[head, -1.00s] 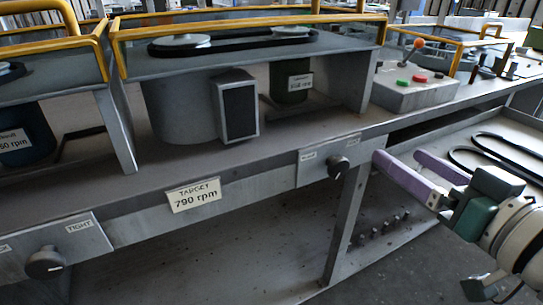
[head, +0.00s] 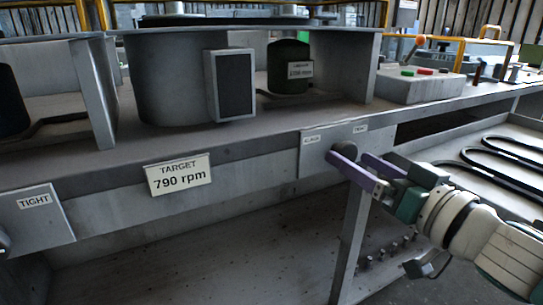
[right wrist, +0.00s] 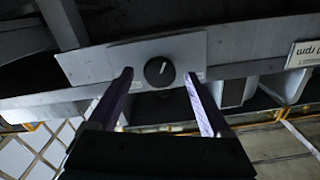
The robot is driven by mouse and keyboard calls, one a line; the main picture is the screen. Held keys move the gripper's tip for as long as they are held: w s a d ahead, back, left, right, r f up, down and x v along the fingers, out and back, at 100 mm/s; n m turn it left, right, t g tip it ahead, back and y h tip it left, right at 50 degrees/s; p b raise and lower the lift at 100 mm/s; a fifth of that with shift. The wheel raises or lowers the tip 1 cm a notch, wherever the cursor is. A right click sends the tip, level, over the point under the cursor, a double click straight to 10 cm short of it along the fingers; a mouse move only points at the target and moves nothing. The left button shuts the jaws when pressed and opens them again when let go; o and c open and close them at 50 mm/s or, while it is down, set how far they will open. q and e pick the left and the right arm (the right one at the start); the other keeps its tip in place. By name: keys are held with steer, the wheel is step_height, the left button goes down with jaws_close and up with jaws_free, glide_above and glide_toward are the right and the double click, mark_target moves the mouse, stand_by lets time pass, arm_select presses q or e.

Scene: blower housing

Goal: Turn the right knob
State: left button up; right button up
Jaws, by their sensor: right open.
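The right knob (right wrist: 159,71) is a round black dial with a white pointer line, on a grey plate (right wrist: 95,63) on the bench front. In the head view the knob (head: 344,150) is partly covered by my right gripper (head: 350,166). My right gripper also shows in the right wrist view (right wrist: 160,98). It is open, with its two purple fingers on either side of the knob; I cannot tell whether they touch it. The plate carries a small label on each side of the knob. My left gripper is not in view.
A target sign reading 790 rpm (head: 179,174) hangs on the bench front. Another plate marked TIGHT (head: 38,222) is at the far left. A control box (head: 420,86) stands on the bench, and black belts (head: 500,160) lie in a tray at the right.

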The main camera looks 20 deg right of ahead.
steer(key=shift+w, duration=0.45)
steer(key=shift+c, duration=0.4)
jaws_close()
steer(key=shift+n, duration=0.4)
